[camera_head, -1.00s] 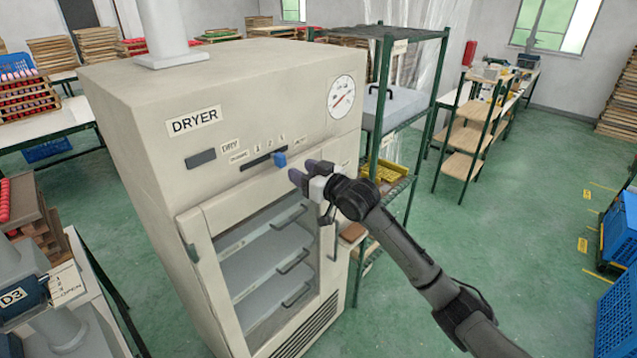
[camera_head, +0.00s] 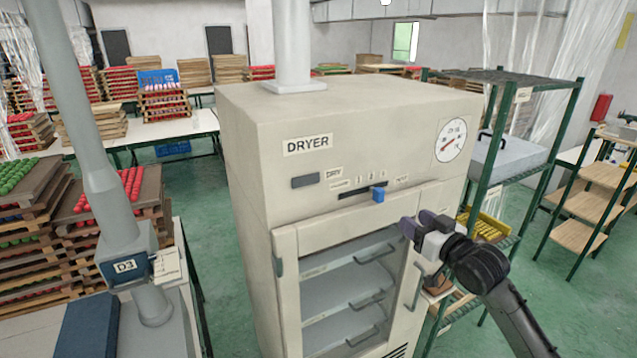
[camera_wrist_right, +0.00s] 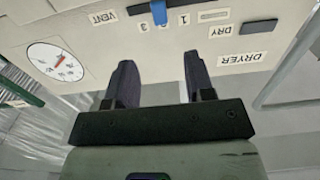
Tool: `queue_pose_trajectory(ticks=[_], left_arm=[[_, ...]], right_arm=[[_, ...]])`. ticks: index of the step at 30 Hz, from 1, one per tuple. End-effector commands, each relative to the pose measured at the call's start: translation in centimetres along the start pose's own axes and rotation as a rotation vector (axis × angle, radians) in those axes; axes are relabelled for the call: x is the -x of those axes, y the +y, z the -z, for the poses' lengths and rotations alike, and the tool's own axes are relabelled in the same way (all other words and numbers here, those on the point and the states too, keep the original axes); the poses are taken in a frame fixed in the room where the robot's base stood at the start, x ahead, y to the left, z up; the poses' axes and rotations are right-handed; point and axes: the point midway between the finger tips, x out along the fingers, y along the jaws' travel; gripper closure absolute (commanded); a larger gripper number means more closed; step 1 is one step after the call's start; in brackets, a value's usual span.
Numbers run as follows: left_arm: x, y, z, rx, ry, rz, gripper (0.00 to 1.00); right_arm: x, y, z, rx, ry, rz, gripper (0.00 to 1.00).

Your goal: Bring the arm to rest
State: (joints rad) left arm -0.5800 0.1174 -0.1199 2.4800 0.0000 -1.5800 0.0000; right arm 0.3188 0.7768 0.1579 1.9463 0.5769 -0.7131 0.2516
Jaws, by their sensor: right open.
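My right gripper (camera_head: 414,224) is in front of the dryer's upper right front, just right of and below the blue slider knob (camera_head: 378,195). In the right wrist view its two dark fingers (camera_wrist_right: 155,75) are apart with nothing between them. The blue knob also shows in that view (camera_wrist_right: 159,13), beyond the fingertips and apart from them. The dryer (camera_head: 250,135) is a large cream cabinet with a glass door and grey shelves inside. My left gripper is not in view.
A green-framed shelf rack (camera_head: 490,130) stands close right of the dryer. A grey post labelled D3 (camera_head: 125,266) and stacked trays (camera_head: 35,230) stand to the left. A wooden shelf (camera_head: 585,205) stands farther right. Green floor (camera_head: 545,285) shows between.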

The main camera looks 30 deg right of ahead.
Motion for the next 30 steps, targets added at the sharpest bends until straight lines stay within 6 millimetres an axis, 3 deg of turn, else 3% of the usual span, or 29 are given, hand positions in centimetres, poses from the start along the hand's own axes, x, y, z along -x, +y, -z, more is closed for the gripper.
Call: queue_pose_trajectory(ticks=[5, 10, 16, 18, 20, 26, 30], left_arm=[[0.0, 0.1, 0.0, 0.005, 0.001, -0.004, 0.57], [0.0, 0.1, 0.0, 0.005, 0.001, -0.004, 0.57], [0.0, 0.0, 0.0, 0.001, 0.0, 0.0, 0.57], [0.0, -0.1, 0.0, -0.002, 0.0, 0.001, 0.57], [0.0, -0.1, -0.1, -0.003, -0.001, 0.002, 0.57], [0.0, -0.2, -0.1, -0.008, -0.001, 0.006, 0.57], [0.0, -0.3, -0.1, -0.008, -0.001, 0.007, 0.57]], right_arm=[[0.0, 0.0, 0.0, 0.012, -0.001, 0.0, 0.51], [0.2, 0.9, -2.1, 0.101, -0.135, -0.051, 0.51], [2.8, 0.6, -3.6, 0.34, -0.344, -0.174, 0.51], [3.9, -1.2, -4.4, 0.404, -0.402, -0.2, 0.51], [5.2, -3.4, -6.4, 0.441, -0.465, -0.206, 0.51], [10.4, -9.9, -14.7, 0.459, -0.65, -0.157, 0.51], [15.7, -15.2, -21.1, 0.405, -0.773, -0.074, 0.51]])
